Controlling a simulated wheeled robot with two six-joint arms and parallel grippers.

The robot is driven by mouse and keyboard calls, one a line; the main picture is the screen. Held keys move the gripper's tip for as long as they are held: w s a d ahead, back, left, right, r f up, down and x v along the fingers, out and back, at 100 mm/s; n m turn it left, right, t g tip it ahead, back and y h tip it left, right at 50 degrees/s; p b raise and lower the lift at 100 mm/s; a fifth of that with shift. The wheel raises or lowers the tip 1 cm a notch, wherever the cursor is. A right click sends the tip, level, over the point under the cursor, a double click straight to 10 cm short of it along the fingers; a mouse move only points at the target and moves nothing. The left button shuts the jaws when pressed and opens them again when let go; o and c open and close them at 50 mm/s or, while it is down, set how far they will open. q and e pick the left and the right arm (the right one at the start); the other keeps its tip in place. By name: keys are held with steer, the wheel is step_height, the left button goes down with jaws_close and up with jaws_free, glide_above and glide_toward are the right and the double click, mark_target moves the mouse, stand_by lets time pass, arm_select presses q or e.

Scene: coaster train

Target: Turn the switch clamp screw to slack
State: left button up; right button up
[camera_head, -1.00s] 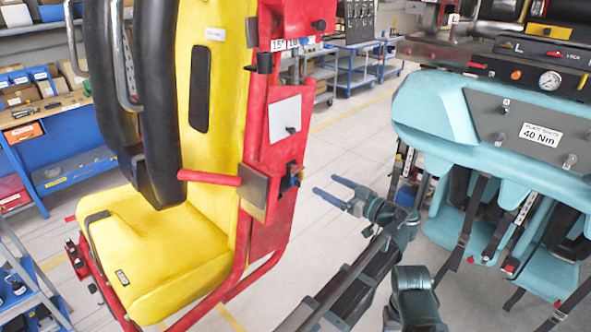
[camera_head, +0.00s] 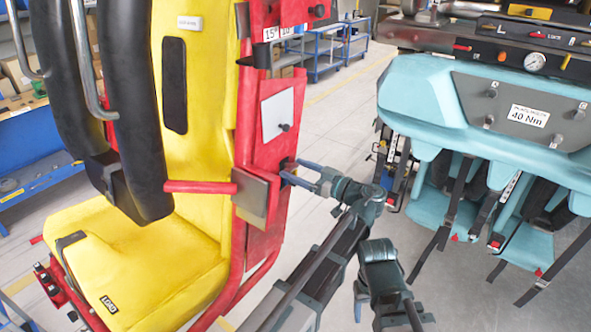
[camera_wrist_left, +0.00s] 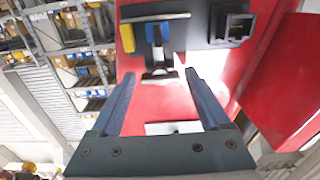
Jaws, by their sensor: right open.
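A small fitting with a dark plate, a blue stem and a metal crosspiece (camera_wrist_left: 160,75) is on the red side panel in the left wrist view; it may be the switch clamp screw, but no label shows. A black socket-like block (camera_wrist_left: 232,24) is beside it. My left gripper (camera_head: 292,173) is at the red panel (camera_head: 275,110) of the yellow seat, its fingers partly covering the fitting. In the left wrist view its fingers are open, one each side of the crosspiece, with visible gaps. My right gripper (camera_head: 368,308) points down over the floor, apart from the seat.
A red bar (camera_head: 200,187) sticks out left of the panel, by the black padded restraint (camera_head: 140,120). The turquoise seat unit (camera_head: 425,100) with hanging straps stands at right. Bare floor (camera_head: 335,110) lies between.

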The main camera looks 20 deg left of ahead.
arm_select(q)
steer(key=c, duration=1.1)
steer(key=shift+m, duration=0.7)
steer(key=o, duration=1.4)
steer(key=shift+c, duration=0.2)
